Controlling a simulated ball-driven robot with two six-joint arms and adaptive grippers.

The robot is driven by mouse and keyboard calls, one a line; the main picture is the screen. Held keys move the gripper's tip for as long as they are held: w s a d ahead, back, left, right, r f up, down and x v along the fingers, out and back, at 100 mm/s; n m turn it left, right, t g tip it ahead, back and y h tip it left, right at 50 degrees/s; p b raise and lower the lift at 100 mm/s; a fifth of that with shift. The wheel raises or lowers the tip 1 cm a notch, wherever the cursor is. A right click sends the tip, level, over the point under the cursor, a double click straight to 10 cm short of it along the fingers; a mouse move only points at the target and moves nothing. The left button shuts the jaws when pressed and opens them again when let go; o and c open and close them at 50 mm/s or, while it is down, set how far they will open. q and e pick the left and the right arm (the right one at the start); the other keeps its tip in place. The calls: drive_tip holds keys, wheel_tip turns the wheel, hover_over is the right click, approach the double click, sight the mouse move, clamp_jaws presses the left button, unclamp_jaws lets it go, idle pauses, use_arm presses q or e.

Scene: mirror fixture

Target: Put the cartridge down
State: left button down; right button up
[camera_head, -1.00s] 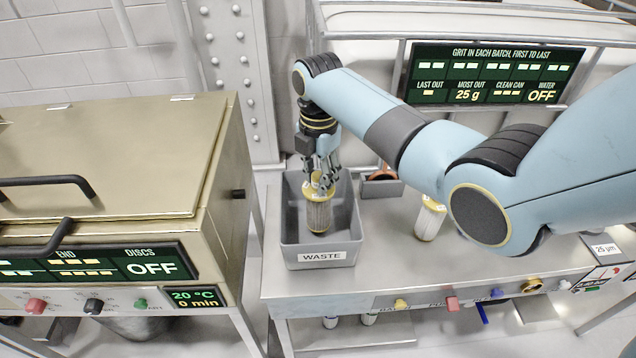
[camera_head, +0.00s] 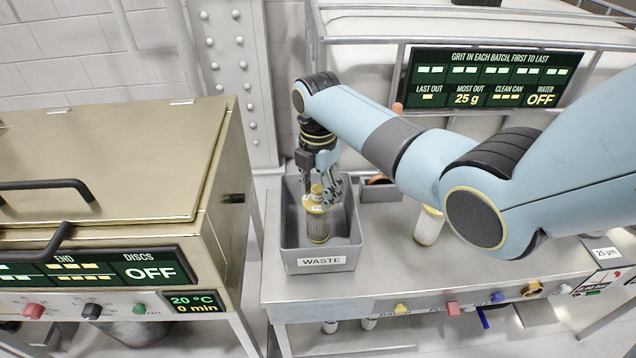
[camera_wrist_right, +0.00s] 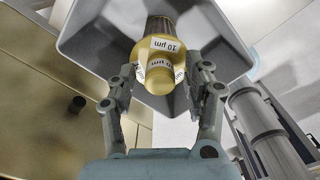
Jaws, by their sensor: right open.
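The cartridge (camera_head: 318,222) has a yellow cap and a grey-brown body. It stands roughly upright inside the grey waste bin (camera_head: 320,263). In the right wrist view its yellow cap (camera_wrist_right: 160,62) carries a "10 µm" label, and the grey bin wall (camera_wrist_right: 90,30) shows around it. My right gripper (camera_head: 325,192) is open above the bin, at the cap. In the right wrist view its two fingers (camera_wrist_right: 160,95) stand apart on either side of the cap, with gaps visible. Whether the base rests on the bin floor is hard to tell. My left gripper is out of view.
Another pale cartridge with a yellow top (camera_head: 429,224) stands on the bench right of the bin, partly behind my right arm. A small grey holder (camera_head: 380,189) sits behind. A brass-coloured cabinet (camera_head: 110,170) stands left. The bench front (camera_head: 390,285) is clear.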

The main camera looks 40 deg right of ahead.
wheel_tip(320, 180, up, 12)
drive_tip(key=shift+r, duration=0.15)
idle(0.4)
